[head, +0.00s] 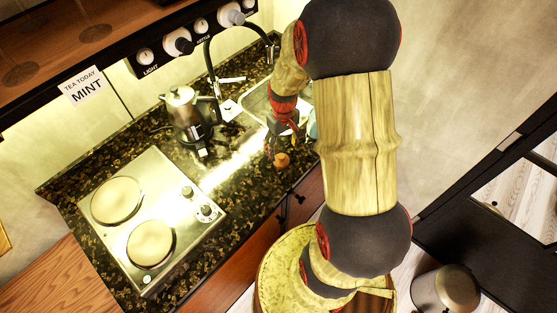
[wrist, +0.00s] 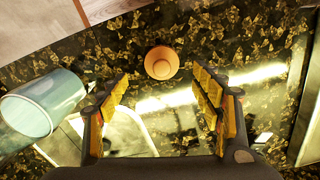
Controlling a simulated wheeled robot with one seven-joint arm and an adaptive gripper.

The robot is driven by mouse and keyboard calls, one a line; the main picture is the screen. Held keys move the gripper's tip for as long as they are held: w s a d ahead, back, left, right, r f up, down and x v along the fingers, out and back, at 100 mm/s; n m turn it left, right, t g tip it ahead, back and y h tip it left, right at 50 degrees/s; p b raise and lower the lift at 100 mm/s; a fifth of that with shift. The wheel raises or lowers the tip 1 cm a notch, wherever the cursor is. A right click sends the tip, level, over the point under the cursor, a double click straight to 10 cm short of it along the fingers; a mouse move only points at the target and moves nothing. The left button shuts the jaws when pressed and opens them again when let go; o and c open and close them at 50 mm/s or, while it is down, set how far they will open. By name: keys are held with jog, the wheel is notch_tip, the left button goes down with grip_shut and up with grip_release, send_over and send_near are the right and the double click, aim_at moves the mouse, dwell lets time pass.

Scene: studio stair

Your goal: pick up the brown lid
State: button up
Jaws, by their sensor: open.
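The brown lid (head: 282,160) is a small round piece with a knob, lying on the dark speckled counter near its front edge, in front of the sink. In the wrist view the brown lid (wrist: 162,62) shows from above, just beyond the fingertips and roughly midway between them. My gripper (wrist: 163,82) is open, with its yellow-padded fingers spread apart and nothing between them.
A pale blue glass (wrist: 42,105) is left of my gripper in the wrist view. The sink (head: 258,101) lies behind. A metal pot (head: 184,108) and a two-plate hob (head: 150,222) stand to the left. A sign (head: 84,87) hangs above; the counter between hob and lid is clear.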

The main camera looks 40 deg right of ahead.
aim_at(281, 156)
jog(key=shift+d+f, duration=0.1)
jog(key=shift+f, duration=0.65)
jog(key=f, duration=0.2)
jog(key=f+b, duration=0.1)
jog(key=f, duration=0.1)
jog(key=shift+w+a+f, duration=0.15)
jog(key=shift+a+f, duration=0.05)
jog(key=shift+f, duration=0.15)
jog(key=shift+c, duration=1)
jog(key=c, duration=0.7)
